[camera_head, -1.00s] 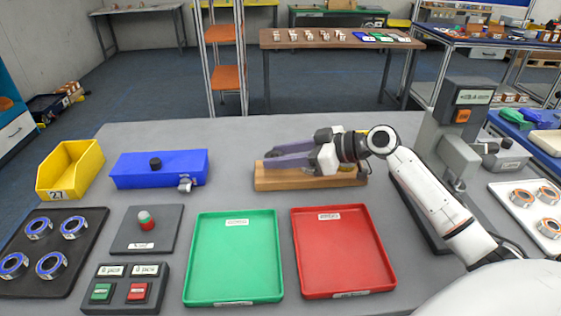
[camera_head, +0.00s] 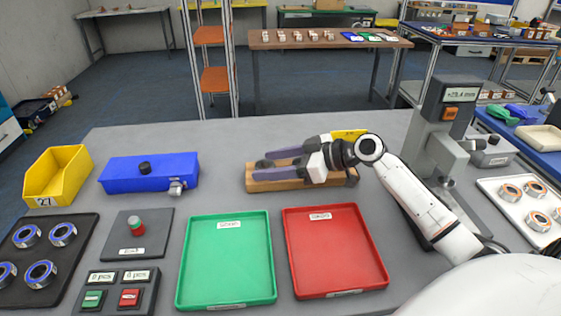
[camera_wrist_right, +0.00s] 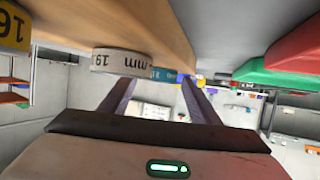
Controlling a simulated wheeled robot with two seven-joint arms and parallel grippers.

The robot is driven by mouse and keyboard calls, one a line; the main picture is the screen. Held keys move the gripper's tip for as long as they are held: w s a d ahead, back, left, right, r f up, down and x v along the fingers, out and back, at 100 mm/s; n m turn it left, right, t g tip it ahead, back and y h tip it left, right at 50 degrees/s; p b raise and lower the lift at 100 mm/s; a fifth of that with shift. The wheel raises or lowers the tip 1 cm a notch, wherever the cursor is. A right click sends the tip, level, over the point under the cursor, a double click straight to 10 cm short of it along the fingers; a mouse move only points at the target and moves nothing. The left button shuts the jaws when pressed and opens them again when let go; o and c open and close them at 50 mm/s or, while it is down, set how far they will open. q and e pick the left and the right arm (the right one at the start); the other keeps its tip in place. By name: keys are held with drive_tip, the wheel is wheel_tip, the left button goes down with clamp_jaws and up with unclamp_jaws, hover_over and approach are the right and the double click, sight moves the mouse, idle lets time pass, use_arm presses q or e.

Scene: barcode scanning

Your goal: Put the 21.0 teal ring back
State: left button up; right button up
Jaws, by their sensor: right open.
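The right wrist view is upside down. It shows a wooden rack (camera_wrist_right: 100,25) with labelled pieces standing on it. The teal ring (camera_wrist_right: 163,74) is a small teal-blue piece, its label too small to read, beyond a grey piece marked 19 mm (camera_wrist_right: 122,63). My right gripper (camera_wrist_right: 158,82) is open, and the teal ring appears between its fingertips; I cannot tell whether they touch it. In the head view my right gripper (camera_head: 275,163) reaches left across the wooden rack (camera_head: 272,186) and hides most of its top. The left gripper is not in view.
A yellow piece marked 16 (camera_wrist_right: 14,28) is near. Around the rack are a blue box (camera_head: 150,172), green tray (camera_head: 226,296), red tray (camera_head: 335,255) and a grey measuring stand (camera_head: 440,130) at right. Bare table (camera_head: 240,133) lies behind the rack.

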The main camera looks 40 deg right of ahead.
drive_tip(key=shift+s+d+r, duration=0.1)
drive_tip(key=shift+s+d, duration=0.15)
drive_tip(key=shift+s, duration=0.05)
drive_tip(key=b+v, duration=0.2)
drive_tip(key=v, duration=0.9)
drive_tip(key=shift+r, duration=0.25)
drive_tip(key=shift+s, duration=0.1)
